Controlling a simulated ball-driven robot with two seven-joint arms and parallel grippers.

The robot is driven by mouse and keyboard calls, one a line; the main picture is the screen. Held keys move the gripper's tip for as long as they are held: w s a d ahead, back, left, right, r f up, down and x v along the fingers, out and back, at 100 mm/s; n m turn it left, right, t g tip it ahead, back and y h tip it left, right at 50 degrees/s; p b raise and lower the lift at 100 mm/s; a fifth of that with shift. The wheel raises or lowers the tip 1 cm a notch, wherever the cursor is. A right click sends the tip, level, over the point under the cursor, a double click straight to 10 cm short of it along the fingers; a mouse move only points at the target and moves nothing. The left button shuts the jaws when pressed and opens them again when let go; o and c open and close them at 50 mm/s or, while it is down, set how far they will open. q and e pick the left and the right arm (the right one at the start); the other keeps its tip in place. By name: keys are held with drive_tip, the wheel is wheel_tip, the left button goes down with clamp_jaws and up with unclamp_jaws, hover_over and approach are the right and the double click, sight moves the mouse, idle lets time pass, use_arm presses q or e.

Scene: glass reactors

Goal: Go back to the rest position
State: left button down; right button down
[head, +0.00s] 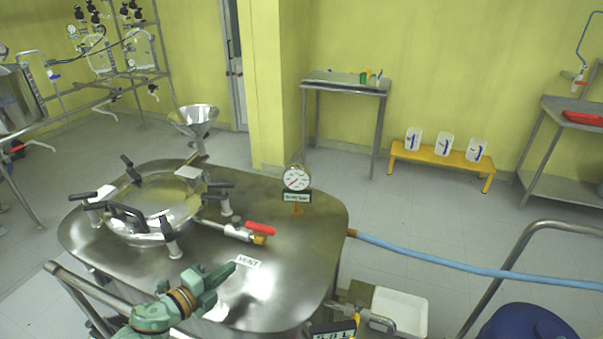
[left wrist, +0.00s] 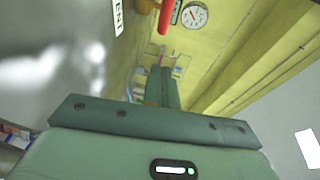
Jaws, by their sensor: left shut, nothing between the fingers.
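My left gripper (head: 222,277) is a green one at the bottom of the head view. It is shut and empty, just over the front part of the steel reactor top (head: 310,235), near the VENT label (head: 247,262). In the left wrist view its fingers (left wrist: 162,85) are together with nothing between them. The red-handled valve (head: 260,229) lies beyond the gripper, and its red handle also shows in the left wrist view (left wrist: 166,15). My right gripper is in neither view.
A pressure gauge (head: 297,178) and a round hatch with black clamps (head: 155,205) stand on the reactor top. A steel funnel (head: 195,120) is behind. A blue hose (head: 440,264) runs right. A metal rail (head: 520,240) and blue drum (head: 527,324) are at lower right.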

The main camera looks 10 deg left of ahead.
use_arm(q)
drive_tip(key=shift+s+d+r+n, duration=0.1)
drive_tip(key=shift+s+n, duration=0.05)
drive_tip(key=shift+n, duration=0.15)
drive_tip(key=s+a+r+n+g+y, duration=0.2)
drive_tip(key=s+n+g+y, duration=0.85)
drive_tip(key=s, duration=1.25)
drive_tip(key=s+d+f+n+h, duration=0.1)
drive_tip(key=s+d+f+n, duration=0.2)
drive_tip(key=f, duration=1)
drive_tip(key=s+d+f+n+h, duration=0.2)
drive_tip(key=f, duration=1.2)
drive_tip(key=s+f+n+g, duration=0.3)
drive_tip(key=s+f, duration=1.1)
drive_tip(key=s, duration=0.5)
drive_tip(key=shift+s+f+h, duration=0.25)
drive_tip(key=shift+f+h, duration=0.1)
drive_tip(key=shift+h, duration=0.1)
drive_tip(key=shift+a+g, duration=0.1)
drive_tip(key=shift+g, duration=0.15)
